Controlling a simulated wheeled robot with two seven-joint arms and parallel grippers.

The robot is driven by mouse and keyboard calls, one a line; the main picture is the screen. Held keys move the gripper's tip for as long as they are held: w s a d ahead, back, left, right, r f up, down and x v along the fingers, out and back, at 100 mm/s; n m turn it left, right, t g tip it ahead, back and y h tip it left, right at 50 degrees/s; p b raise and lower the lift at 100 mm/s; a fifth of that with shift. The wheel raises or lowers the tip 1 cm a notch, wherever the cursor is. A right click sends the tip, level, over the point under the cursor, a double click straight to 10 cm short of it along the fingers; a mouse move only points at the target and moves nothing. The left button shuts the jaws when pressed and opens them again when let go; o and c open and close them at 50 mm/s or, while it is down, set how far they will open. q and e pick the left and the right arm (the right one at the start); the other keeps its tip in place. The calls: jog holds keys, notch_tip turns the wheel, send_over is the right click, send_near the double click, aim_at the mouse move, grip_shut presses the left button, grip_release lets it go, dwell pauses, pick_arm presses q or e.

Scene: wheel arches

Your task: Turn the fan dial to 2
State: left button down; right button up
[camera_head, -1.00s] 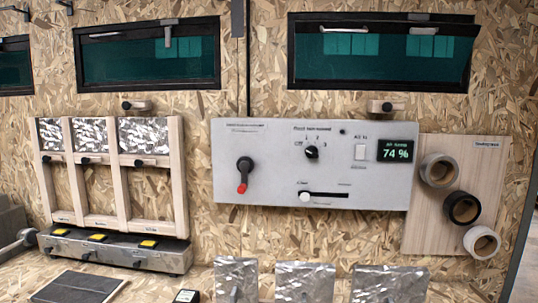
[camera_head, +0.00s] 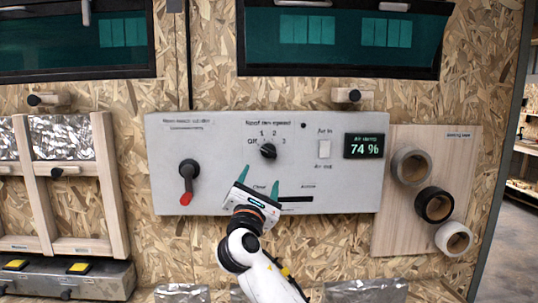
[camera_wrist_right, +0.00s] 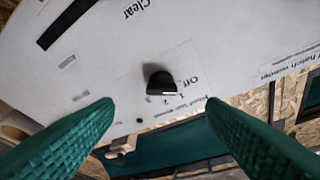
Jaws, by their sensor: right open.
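The fan dial (camera_head: 268,151) is a small black round knob on the grey control panel (camera_head: 225,140), with Off, 1, 2 and 3 printed around it. Its exact setting is too small to read. My right gripper (camera_head: 259,176) has two green fingers, spread apart and empty, just below the dial in the head view. In the right wrist view the dial (camera_wrist_right: 160,83) lies between the two open fingers (camera_wrist_right: 159,106), apart from both, and the panel appears upside down. My left gripper is not in view.
The panel also holds a red-tipped lever (camera_head: 187,180), a white switch (camera_head: 324,149), a display reading 74 % (camera_head: 364,146) and a slider slot (camera_head: 297,199), partly behind my right gripper. Tape rolls (camera_head: 434,204) hang at the right. A dark window (camera_head: 340,45) is above.

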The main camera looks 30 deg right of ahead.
aim_at(268, 155)
jog(key=x, duration=0.3)
jog(key=p+x, duration=0.1)
jog(key=x, duration=0.2)
jog(key=p+x, duration=0.1)
jog(key=x, duration=0.2)
jog(key=shift+d+r, duration=0.15)
jog(key=shift+r, duration=0.25)
jog(key=shift+w+d+r+p, duration=0.2)
jog(key=shift+w+d+p, duration=0.1)
jog(key=shift+w, duration=0.05)
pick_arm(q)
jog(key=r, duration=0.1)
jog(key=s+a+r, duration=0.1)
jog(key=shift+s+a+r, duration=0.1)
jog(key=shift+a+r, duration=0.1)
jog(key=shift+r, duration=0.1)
pick_arm(e)
jog(key=shift+w+d, duration=0.1)
jog(key=c, duration=1)
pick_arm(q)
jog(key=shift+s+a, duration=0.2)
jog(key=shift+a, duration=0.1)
